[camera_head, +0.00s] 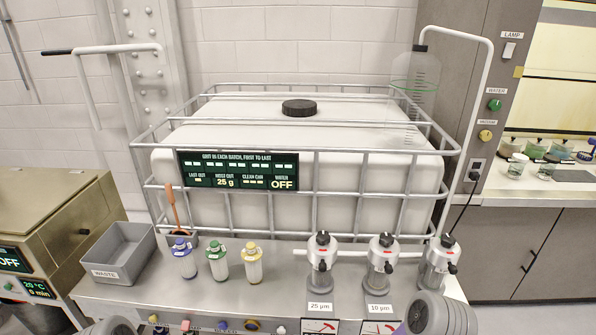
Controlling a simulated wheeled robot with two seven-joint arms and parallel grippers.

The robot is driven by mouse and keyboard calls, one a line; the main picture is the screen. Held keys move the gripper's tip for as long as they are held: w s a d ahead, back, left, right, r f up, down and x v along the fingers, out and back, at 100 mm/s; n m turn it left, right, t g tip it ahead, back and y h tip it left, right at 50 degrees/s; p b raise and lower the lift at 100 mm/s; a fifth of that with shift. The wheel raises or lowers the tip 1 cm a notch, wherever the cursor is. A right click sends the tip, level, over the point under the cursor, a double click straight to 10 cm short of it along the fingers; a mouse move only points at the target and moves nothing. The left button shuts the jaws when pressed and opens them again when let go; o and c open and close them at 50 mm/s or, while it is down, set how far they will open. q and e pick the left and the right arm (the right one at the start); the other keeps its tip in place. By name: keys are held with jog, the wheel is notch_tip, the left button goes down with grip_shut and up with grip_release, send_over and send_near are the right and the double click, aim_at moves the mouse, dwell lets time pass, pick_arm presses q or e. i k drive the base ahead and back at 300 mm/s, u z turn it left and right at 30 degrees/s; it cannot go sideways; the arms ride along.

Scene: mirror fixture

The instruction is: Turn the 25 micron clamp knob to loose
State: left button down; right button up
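The 25 micron filter housing (321,254) stands upright on the steel bench, left of two similar housings. Its label (320,307) reads "25 µm". It has a black knob on top (322,237) and a smaller dark knob on its front (322,266). I cannot tell which of these is the clamp knob, or whether it is tight or loose. Grey rounded parts of my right arm (440,314) and my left arm (108,328) show at the bottom edge. Neither gripper is in view.
The 10 micron housing (380,262) stands to the right; a third housing (438,262) is partly behind my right arm. Several capped bottles, including a yellow-capped one (252,264), and a waste bin (119,254) stand left. A caged white tank (290,205) rises behind. Bench between bottles and housings is clear.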

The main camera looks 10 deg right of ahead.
aim_at(323, 237)
jog(key=z, duration=0.3)
jog(key=k, duration=0.8)
jog(key=z, duration=1.05)
jog(key=i, duration=0.15)
jog(key=u, duration=0.55)
